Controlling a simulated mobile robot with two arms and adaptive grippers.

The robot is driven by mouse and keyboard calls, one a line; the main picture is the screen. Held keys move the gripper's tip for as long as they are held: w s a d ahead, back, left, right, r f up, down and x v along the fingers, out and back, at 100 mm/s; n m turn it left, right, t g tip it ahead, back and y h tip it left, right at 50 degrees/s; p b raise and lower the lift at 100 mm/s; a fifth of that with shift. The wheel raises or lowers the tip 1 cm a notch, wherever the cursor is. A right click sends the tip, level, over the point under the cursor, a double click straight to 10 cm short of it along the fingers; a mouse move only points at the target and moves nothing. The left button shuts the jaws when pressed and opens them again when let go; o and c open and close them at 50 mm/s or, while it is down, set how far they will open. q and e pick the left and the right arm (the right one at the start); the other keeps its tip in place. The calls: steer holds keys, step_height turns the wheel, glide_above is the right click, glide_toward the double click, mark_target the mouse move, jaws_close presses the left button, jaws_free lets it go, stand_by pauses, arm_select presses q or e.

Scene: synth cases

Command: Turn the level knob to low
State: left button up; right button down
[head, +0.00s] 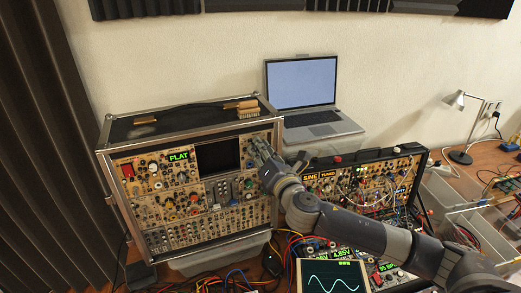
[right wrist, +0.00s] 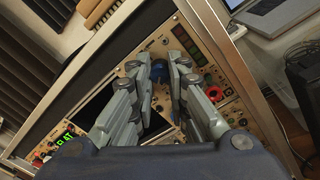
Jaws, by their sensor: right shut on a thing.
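The large synth case (head: 190,190) stands at the left, its panel crowded with knobs, sliders and sockets. My right gripper (head: 256,143) is at the panel's upper right, beside the dark screen (head: 217,157). In the right wrist view its two fingers (right wrist: 160,75) are closed around a dark blue knob (right wrist: 157,69), which shows between the fingertips. I cannot read a label there, and the fingers hide the knob in the head view. A green display (head: 178,156) on the case reads FLAT. My left gripper is not in view.
A second synth case (head: 427,160) with patch cables and a SINE display stands to the right, under my right arm. A laptop (head: 302,85) is behind. A scope screen (head: 331,277) and loose cables lie in front. A lamp (head: 456,101) stands at far right.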

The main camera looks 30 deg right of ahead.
steer(key=shift+r+n, duration=0.1)
steer(key=shift+n, duration=0.4)
steer(key=c, duration=1.5)
jaws_free()
steer(key=shift+d, duration=0.1)
steer(key=shift+s, duration=0.1)
steer(key=s, duration=0.7)
steer(key=s+a, duration=0.1)
steer(key=s, duration=0.3)
steer(key=shift+s+f, duration=0.2)
steer(key=shift+s, duration=0.15)
